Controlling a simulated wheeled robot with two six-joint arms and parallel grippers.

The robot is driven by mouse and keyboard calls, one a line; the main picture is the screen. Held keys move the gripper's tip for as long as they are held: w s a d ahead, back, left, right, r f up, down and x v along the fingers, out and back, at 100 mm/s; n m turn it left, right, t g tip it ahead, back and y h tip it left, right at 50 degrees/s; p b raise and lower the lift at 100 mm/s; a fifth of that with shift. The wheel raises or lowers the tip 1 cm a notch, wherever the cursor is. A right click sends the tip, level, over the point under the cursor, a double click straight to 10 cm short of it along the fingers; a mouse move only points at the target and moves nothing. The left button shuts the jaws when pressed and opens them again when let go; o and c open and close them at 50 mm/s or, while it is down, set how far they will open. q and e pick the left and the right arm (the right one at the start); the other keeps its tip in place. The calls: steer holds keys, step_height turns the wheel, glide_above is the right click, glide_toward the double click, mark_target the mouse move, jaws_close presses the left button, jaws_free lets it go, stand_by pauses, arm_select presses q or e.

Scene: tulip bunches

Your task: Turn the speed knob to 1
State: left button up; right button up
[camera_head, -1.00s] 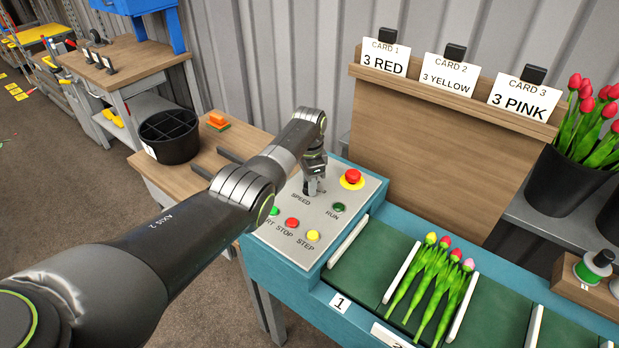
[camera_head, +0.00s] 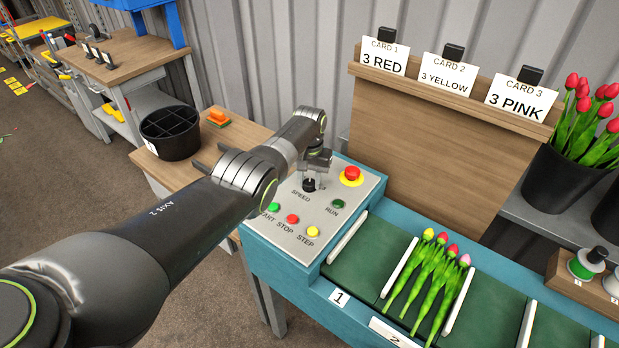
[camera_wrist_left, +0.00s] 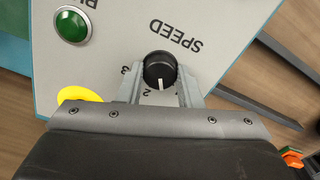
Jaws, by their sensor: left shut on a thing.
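The speed knob (camera_head: 309,185) is black and round and stands on the grey control panel (camera_head: 262,236) above the printed word SPEED. My left gripper (camera_head: 314,178) is at the knob from above. Its fingers (camera_wrist_left: 160,88) lie on either side of the knob, shut on it. My right gripper is in neither view.
A red emergency button (camera_head: 351,173) and a green RUN button (camera_head: 338,204) sit close to the right of the knob. Start, red stop (camera_head: 292,219) and yellow step (camera_head: 312,231) buttons lie in front. Tulips (camera_head: 436,270) lie on the green belt (camera_head: 360,259).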

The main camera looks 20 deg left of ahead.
mark_target(309, 182)
arm_select(q)
steer(key=n, duration=0.5)
steer(key=shift+w+r, duration=0.1)
steer(key=shift+r, duration=0.05)
steer(key=shift+n, duration=0.4)
steer(key=o, duration=1)
steer(key=shift+r+p, duration=0.5)
steer(key=shift+p, duration=0.1)
step_height(309, 182, up, 6)
steer(key=shift+f+p, duration=0.25)
steer(key=shift+p, duration=0.9)
step_height(309, 182, up, 11)
steer(key=shift+f+b, duration=0.1)
steer(key=shift+b, duration=0.55)
steer(key=shift+f, duration=0.1)
